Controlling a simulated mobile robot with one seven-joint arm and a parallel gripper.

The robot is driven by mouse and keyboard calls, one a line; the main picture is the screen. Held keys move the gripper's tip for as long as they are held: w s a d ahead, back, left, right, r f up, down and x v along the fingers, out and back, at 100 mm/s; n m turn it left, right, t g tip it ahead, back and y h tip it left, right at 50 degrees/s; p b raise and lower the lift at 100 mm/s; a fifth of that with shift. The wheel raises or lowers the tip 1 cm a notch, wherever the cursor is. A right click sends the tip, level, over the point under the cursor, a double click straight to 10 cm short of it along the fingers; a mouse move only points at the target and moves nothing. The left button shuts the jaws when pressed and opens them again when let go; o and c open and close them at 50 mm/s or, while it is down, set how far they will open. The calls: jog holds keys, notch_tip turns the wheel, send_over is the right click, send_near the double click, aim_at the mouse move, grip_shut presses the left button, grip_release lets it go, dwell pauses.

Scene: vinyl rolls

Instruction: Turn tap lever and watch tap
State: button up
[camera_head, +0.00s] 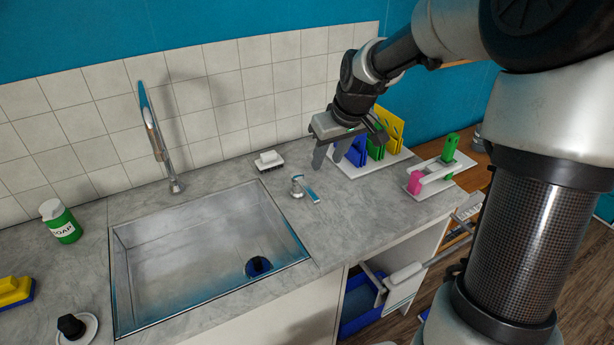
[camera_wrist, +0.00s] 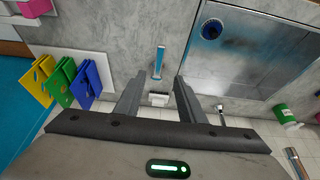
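The tap (camera_head: 155,135) is a tall metal spout standing upright behind the sink, with no water visible from it. The tap lever (camera_head: 305,190) is a small metal fitting with a blue-tinted handle on the counter, right of the sink. In the wrist view the lever's blue handle (camera_wrist: 159,60) lies just beyond the fingertips, in line with the gap between them. My gripper (camera_head: 328,161) is above the counter, right of and behind the lever, fingers down. It is open and empty in the wrist view (camera_wrist: 159,80), apart from the lever.
The sink (camera_head: 210,235) is empty with a dark drain. A white brush (camera_head: 268,160) lies behind the lever. A rack of coloured boards (camera_head: 395,130) and a pink-green holder (camera_head: 432,175) stand right. A soap bottle (camera_head: 60,222) stands left.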

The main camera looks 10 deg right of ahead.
aim_at(312, 194)
jog(key=b+x, duration=0.1)
jog(key=x, duration=1.6)
jog(key=shift+s, duration=0.1)
grip_shut()
